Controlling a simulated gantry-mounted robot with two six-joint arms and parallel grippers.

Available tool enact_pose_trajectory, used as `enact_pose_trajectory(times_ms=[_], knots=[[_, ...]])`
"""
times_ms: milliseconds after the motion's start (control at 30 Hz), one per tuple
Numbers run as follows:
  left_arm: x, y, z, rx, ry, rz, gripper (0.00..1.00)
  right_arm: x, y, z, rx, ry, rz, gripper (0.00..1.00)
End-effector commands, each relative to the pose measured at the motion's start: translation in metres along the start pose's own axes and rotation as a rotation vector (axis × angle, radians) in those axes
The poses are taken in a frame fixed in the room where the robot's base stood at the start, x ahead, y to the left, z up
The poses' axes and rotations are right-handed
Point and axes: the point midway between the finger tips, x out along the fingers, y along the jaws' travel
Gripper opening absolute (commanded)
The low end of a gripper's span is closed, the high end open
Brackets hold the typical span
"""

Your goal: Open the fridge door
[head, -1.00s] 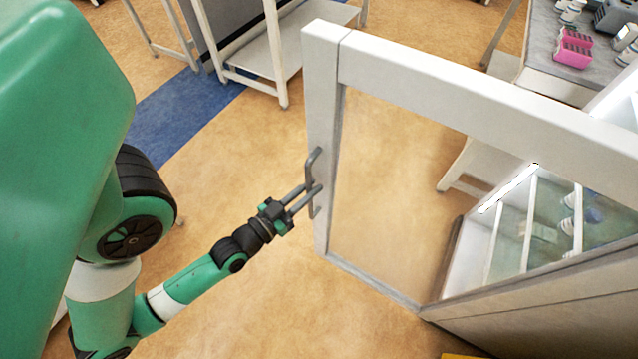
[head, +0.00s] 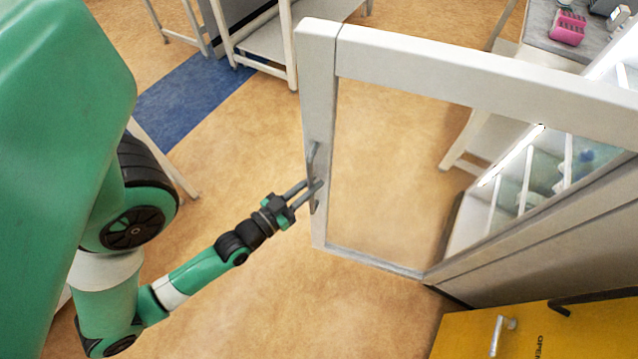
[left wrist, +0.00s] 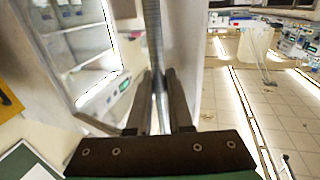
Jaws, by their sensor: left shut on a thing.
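The fridge door (head: 480,66) has a white frame around a clear glass pane and stands swung open from the fridge body (head: 560,235). Its grey bar handle (head: 313,165) is on the frame's left edge in the head view. My left gripper (head: 313,187) is shut on the handle. In the left wrist view the handle (left wrist: 154,35) runs upright between the two dark fingers (left wrist: 158,100). Lit shelves (head: 525,185) show through the glass. My right gripper is not in view.
A yellow cabinet (head: 585,330) with its own handle stands at the lower right in the head view. A white-framed table (head: 275,40) is at the back. A counter with a pink rack (head: 568,27) is at the upper right. Tan floor in front is clear.

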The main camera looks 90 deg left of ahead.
Motion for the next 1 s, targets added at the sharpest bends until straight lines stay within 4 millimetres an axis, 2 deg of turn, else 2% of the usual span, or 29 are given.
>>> enact_pose_trajectory(times_ms=[33, 67, 200, 567, 933, 1000], knots=[[0.0, 0.0, 0.002, 0.001, -0.005, 0.001, 0.0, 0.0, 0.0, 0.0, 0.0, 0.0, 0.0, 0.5], [0.0, 0.0, 0.002, 0.0, -0.005, 0.001, 0.22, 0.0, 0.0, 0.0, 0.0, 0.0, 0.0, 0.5], [0.0, 0.0, 0.001, 0.001, -0.003, 0.001, 0.47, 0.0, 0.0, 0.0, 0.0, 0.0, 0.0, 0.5], [-0.004, 0.0, 0.0, 0.0, -0.003, 0.001, 0.48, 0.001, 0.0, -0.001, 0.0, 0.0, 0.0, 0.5], [-0.061, -0.001, 0.002, 0.002, -0.009, 0.0, 0.48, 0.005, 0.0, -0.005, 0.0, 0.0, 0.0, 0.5], [-0.079, 0.0, 0.001, 0.0, -0.01, 0.003, 0.48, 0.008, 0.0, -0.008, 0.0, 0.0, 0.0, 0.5]])
